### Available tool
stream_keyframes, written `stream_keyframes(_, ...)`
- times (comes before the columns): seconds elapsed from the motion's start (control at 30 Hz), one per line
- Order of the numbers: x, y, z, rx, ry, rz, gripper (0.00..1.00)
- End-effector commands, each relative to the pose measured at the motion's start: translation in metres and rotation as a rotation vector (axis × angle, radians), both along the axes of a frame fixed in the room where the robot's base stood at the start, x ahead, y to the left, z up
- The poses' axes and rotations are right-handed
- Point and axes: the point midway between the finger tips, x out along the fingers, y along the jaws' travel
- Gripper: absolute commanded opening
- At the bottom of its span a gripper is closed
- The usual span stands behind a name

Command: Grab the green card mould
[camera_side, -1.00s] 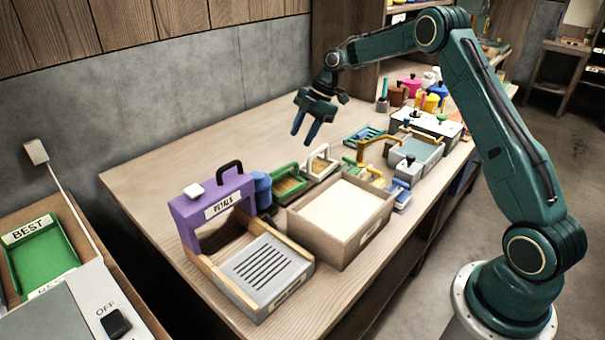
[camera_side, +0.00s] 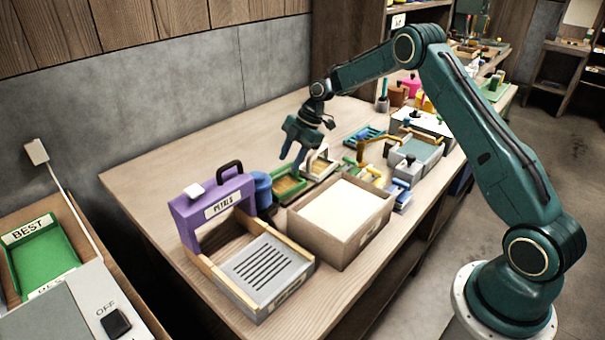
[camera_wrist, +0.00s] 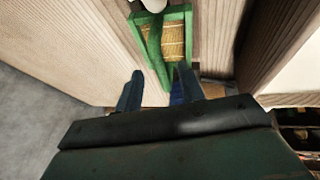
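The green card mould (camera_side: 288,186) is a green frame with a tan mesh-like panel. It is on the wooden bench just behind the tan box, between the blue cylinder and a white-framed mould. In the wrist view the green mould (camera_wrist: 173,42) is ahead of the fingertips, with a green bar across it and a pale round piece at its top. My gripper (camera_side: 293,158) is above the mould, fingers pointing down, apart and empty. In the wrist view my gripper (camera_wrist: 160,78) has its two blue fingers spread. Contact with the mould cannot be made out.
The tan box (camera_side: 342,218) is in front of the mould. The purple PETALS stand (camera_side: 212,206) and a blue cylinder (camera_side: 262,188) are to the left, and the white-framed mould (camera_side: 320,165) is to the right. The bench behind is clear.

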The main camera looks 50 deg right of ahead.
Motion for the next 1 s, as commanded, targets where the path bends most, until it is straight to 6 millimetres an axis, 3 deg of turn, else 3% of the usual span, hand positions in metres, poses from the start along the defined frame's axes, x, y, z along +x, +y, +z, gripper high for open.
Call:
stream_keyframes(0.3,0.007,0.014,-0.029,0.0,0.0,0.0,0.39)
stream_keyframes(0.87,0.007,0.014,-0.031,-0.001,0.0,0.0,0.39)
stream_keyframes(1.0,0.007,0.014,-0.031,-0.001,0.0,0.0,0.11)
